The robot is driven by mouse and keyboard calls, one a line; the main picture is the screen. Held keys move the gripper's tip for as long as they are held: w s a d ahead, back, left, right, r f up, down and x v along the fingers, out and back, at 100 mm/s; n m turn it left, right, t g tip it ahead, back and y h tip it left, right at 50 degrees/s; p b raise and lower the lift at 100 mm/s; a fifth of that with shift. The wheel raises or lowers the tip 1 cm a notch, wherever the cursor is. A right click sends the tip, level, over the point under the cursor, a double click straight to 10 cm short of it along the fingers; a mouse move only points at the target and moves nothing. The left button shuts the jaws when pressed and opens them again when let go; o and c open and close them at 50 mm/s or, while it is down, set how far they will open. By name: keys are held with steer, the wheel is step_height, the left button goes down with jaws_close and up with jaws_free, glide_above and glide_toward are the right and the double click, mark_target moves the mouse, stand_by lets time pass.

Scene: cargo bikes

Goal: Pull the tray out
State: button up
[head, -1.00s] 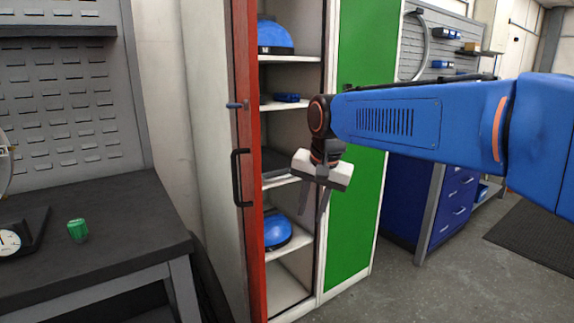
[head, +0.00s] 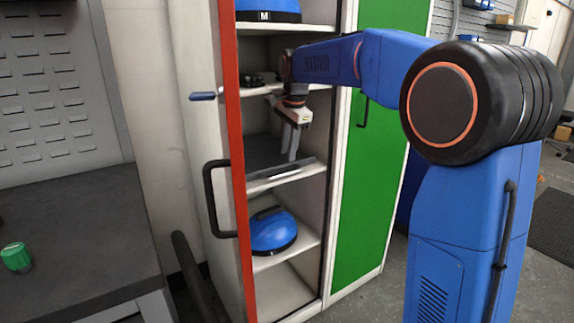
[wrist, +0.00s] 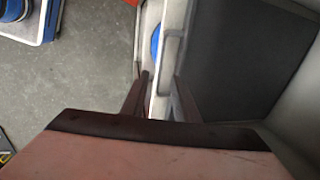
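The tray (head: 262,151) lies on a middle shelf of the open locker, dark inside with a paler rim. It fills the right of the wrist view (wrist: 235,60), where its light grey front edge and a handle-like raised part run upward from the fingers. My gripper (head: 291,158) points down inside the locker at the tray's front edge. In the wrist view, its two fingers (wrist: 162,82) stand apart, with the tray's front edge between or just below them. I cannot tell whether they touch it. The tray's far end is hidden.
A red-edged door (head: 232,130) stands open at left, with a black handle (head: 214,198). A green door (head: 385,130) is shut at right. Blue helmets sit above and below (head: 272,232). A dark workbench (head: 75,225) stands at left. Floor shows at right.

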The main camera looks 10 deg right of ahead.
mark_target(286, 166)
steer(key=shift+w+a+f, duration=0.1)
steer(key=shift+w+f, duration=0.1)
steer(key=shift+f, duration=0.9)
steer(key=shift+w+a+f, duration=0.1)
steer(key=shift+w+f, duration=0.05)
steer(key=shift+f, duration=0.95)
steer(key=shift+w+f, duration=0.2)
steer(key=shift+f, duration=0.9)
jaws_close()
